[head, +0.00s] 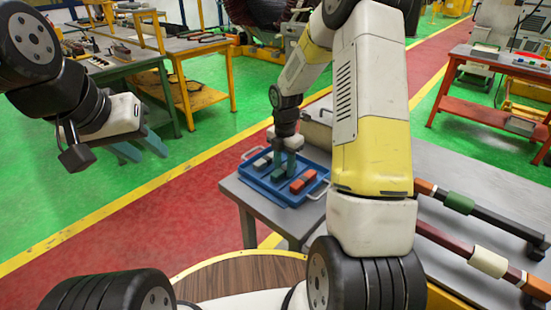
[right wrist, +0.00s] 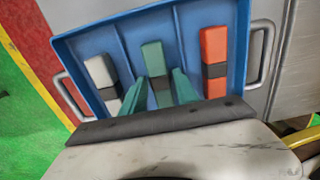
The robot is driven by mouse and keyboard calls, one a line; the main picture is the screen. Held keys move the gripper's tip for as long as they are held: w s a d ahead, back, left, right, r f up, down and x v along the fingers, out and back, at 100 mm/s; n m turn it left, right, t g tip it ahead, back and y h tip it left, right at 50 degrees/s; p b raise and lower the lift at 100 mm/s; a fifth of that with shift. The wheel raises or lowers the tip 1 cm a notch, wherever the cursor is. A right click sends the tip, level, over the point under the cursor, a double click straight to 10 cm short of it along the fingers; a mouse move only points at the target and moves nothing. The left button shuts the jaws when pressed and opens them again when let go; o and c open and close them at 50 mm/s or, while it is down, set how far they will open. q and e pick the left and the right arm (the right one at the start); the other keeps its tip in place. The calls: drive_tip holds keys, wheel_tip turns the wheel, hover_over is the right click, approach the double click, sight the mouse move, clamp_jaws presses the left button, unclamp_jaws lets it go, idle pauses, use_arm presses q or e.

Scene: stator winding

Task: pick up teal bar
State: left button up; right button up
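The teal bar (right wrist: 154,62) has a dark middle band and lies in the middle compartment of a blue tray (right wrist: 82,42). My right gripper (right wrist: 160,92) is open, with one teal finger on each side of the bar's near part. Whether the fingers touch it I cannot tell. In the head view my right gripper (head: 284,168) is down at the tray (head: 290,204) and largely hides the teal bar. My left gripper (head: 140,148) hangs empty over the floor at the left, its two fingers apart.
A white bar (right wrist: 100,72) lies in the tray's left compartment and a red bar (right wrist: 214,48) in the right one. The tray has metal handles and stands on a grey table (head: 245,196). Long rods with coloured sleeves (head: 460,202) lie at the right.

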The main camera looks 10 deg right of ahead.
clamp_jaws()
drive_tip(key=shift+r, duration=0.2)
